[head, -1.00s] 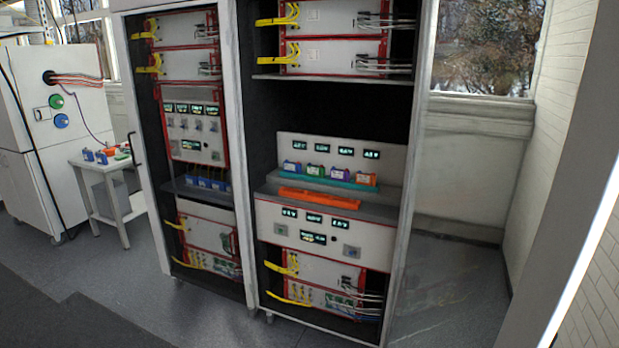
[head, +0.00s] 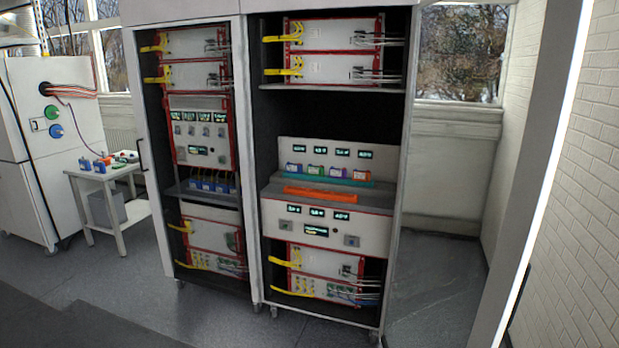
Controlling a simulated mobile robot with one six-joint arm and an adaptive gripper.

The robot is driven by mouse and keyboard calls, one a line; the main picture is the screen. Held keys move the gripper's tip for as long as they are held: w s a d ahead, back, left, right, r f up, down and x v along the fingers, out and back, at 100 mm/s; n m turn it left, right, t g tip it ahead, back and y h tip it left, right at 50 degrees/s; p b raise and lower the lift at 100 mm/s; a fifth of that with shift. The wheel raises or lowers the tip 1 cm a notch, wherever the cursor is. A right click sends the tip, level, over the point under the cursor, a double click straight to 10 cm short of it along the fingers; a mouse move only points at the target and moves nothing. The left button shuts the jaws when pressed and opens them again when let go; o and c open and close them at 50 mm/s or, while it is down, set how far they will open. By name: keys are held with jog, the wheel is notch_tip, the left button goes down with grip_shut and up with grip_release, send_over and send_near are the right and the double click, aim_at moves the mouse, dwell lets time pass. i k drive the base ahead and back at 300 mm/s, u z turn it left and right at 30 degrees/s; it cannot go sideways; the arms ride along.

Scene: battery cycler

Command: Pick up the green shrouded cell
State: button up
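The green shrouded cell (head: 315,173) stands in the right rack, in a row on a teal tray (head: 350,182) on the middle shelf. A blue cell (head: 294,169) is to its left. A purple cell (head: 338,174) and an orange cell (head: 361,176) are to its right. Small displays show on the grey panel behind the row. My gripper does not show in the head view.
An orange bar (head: 321,194) lies along the shelf in front of the cells. The left rack (head: 200,150) holds several blue cells on its shelf. A white side table (head: 108,176) with small items stands at the left. A pale post (head: 545,170) and brick wall are at the right. Floor before the racks is clear.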

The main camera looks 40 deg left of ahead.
aim_at(316, 172)
jog(key=k, duration=0.25)
jog(key=u, duration=0.55)
jog(key=i, duration=0.75)
jog(key=u, duration=1.15)
jog(key=i, duration=2.5)
jog(key=z, duration=0.95)
jog(key=i, duration=0.5)
jog(key=z, duration=0.1)
